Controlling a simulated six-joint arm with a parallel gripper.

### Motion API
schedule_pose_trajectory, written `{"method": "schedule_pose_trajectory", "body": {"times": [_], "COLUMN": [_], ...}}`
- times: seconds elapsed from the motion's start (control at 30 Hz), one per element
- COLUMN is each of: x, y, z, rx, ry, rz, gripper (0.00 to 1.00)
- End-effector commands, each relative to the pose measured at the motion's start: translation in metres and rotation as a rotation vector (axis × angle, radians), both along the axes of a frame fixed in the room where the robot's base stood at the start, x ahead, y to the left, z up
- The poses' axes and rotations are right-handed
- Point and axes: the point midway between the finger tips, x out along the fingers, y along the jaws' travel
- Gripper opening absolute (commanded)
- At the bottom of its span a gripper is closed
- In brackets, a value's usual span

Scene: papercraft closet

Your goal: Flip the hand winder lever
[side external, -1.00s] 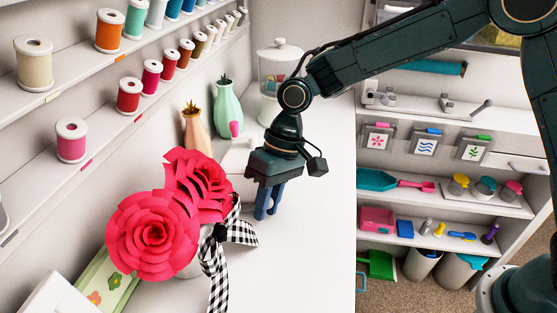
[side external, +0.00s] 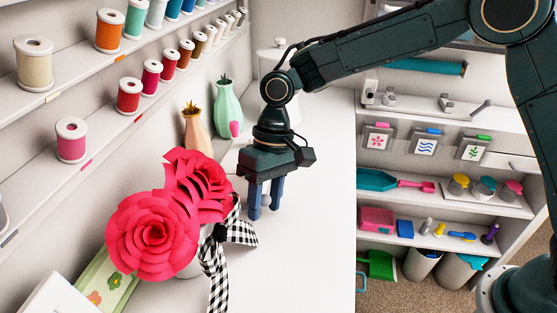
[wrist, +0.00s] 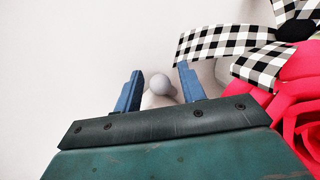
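My gripper (side external: 264,208) is open and points down over the white tabletop, just right of the red paper flowers. In the wrist view its two blue fingers (wrist: 160,72) are spread apart. A small pale grey round knob (wrist: 161,84), which looks like the end of the hand winder lever, sits between the fingers with visible gaps on both sides. A pale piece (wrist: 152,99) below the knob is partly hidden by the gripper body. In the side view most of the winder is hidden behind my gripper and the flowers.
Red paper flowers (side external: 152,236) with a black-and-white checked ribbon (side external: 240,232) stand close to the left of my gripper. Two vases, one green (side external: 228,105) and one peach (side external: 196,132), stand behind. The white tabletop (side external: 310,240) to the right is clear.

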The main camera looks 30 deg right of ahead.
Motion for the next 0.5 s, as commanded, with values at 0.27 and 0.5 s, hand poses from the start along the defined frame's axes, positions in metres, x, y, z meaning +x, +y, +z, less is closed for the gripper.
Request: {"method": "schedule_pose_trajectory", "body": {"times": [0.27,0.5], "x": [0.001,0.005], "y": [-0.001,-0.005], "z": [0.002,0.018], "rx": [0.000,0.001], "ry": [0.000,-0.002], "rz": [0.000,-0.001], "gripper": [0.40,0.40]}}
